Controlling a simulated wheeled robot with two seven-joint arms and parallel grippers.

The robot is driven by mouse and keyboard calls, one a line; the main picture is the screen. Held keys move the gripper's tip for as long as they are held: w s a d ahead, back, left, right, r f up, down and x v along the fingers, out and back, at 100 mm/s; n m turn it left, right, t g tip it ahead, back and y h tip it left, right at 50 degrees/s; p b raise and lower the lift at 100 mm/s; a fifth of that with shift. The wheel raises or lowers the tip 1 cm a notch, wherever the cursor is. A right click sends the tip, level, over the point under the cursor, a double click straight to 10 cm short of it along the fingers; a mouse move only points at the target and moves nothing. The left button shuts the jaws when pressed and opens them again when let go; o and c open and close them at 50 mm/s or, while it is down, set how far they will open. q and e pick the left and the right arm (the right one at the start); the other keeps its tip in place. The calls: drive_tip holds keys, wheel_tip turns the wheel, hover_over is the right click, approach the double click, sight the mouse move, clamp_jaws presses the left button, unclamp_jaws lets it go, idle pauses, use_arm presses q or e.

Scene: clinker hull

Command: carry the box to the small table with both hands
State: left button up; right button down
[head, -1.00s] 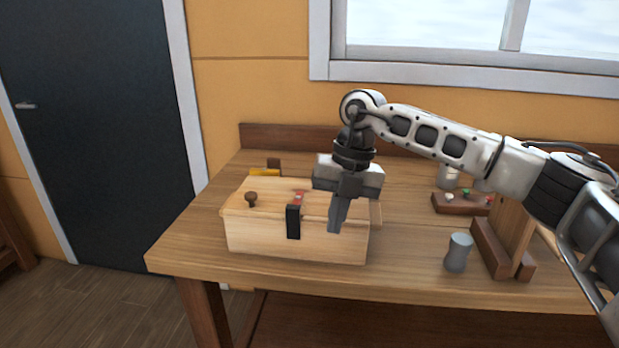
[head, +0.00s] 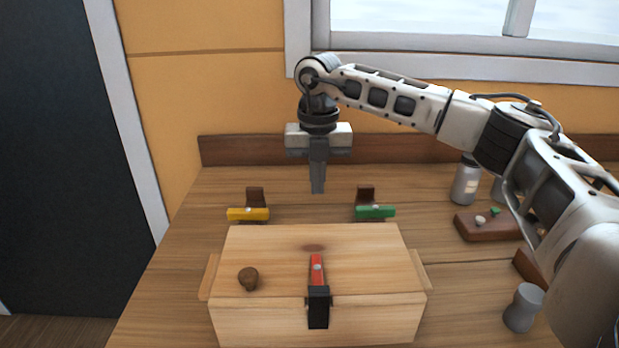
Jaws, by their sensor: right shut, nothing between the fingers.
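The box (head: 370,275) is pale wood with a closed lid and stands on the wooden workbench. A brown knob (head: 248,279) sits on its lid at the left. A latch with a red lever and black body (head: 318,305) is at the middle of its front edge. Light wooden strips stick out at its left and right ends. My right gripper (head: 318,190) is shut and empty, pointing down behind the box and apart from it. My left gripper is out of view. I cannot make out the small table.
A yellow-handled clamp (head: 248,214) and a green-handled clamp (head: 375,212) stand behind the box. A brown block with small pieces (head: 485,228), a grey cup (head: 523,308) and a jar (head: 464,184) are at the right. The bench left of the box is clear.

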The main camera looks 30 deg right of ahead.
wheel_tip(320, 180, down, 8)
drive_tip(key=shift+s+r+p, duration=0.1)
drive_tip(key=shift+r+p, duration=0.1)
drive_tip(key=shift+p, duration=0.15)
drive_tip(key=shift+s+a+r+p, duration=0.1)
drive_tip(key=shift+s+a+p, duration=0.2)
drive_tip(key=shift+s, duration=0.2)
drive_tip(key=shift+s+a+r+p, duration=0.1)
drive_tip(key=shift+s+a+p, duration=0.15)
drive_tip(key=shift+s, duration=0.25)
drive_tip(key=shift+s+a+f, duration=0.1)
drive_tip(key=shift+s+a, duration=0.4)
drive_tip(key=shift+s, duration=0.1)
